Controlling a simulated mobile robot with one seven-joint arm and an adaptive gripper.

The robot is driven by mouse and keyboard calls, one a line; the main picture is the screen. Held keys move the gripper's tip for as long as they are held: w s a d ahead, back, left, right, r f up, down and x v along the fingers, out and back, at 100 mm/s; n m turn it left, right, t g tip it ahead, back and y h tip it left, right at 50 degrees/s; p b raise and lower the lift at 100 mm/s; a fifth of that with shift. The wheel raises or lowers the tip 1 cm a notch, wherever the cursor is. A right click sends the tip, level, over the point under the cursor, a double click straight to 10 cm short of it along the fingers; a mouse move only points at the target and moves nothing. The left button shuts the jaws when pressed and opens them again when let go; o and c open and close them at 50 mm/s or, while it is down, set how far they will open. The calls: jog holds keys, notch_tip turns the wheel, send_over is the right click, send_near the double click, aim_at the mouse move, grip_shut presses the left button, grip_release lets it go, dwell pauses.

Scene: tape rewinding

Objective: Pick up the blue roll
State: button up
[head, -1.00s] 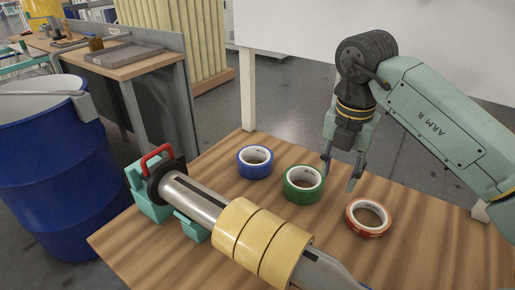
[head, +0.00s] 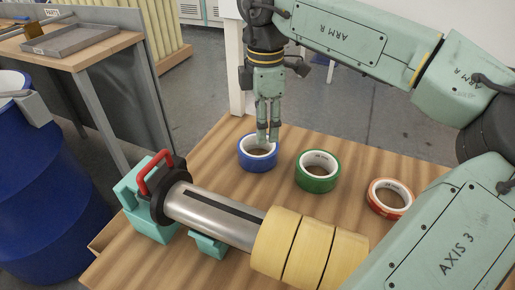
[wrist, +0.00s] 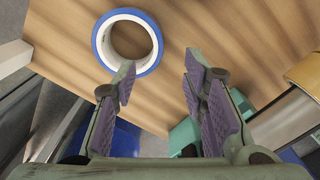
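The blue roll (head: 254,164), a tape ring with a white inner core, lies flat on the wooden table near its far left edge. In the wrist view the blue roll (wrist: 103,42) is at the upper left, close to the left finger's tip. My gripper (head: 267,137) points down at the roll, its tips overlapping the roll's far right part in the head view. The wrist view shows my gripper (wrist: 160,66) open, with a wide gap between the fingers and nothing held. The roll is mostly left of that gap. Whether a fingertip touches it I cannot tell.
A green roll (head: 317,184) and a red roll (head: 376,206) lie to the right on the wooden table (head: 215,270). A teal-mounted metal spindle with wide yellow rolls (head: 275,245) stands in front. Blue barrels stand at the left.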

send_over(263, 156)
jog(key=f, duration=0.4)
jog(key=shift+s+f+p, duration=0.3)
jog(key=shift+f+p, duration=0.05)
jog(key=shift+f, duration=0.05)
jog(key=shift+w+f+p, duration=0.15)
jog(key=shift+f+p, duration=0.4)
jog(key=shift+f, duration=0.85)
jog(key=shift+w+f+p, duration=0.15)
jog(key=shift+f+p, duration=0.35)
jog(key=shift+f, duration=0.9)
grip_shut()
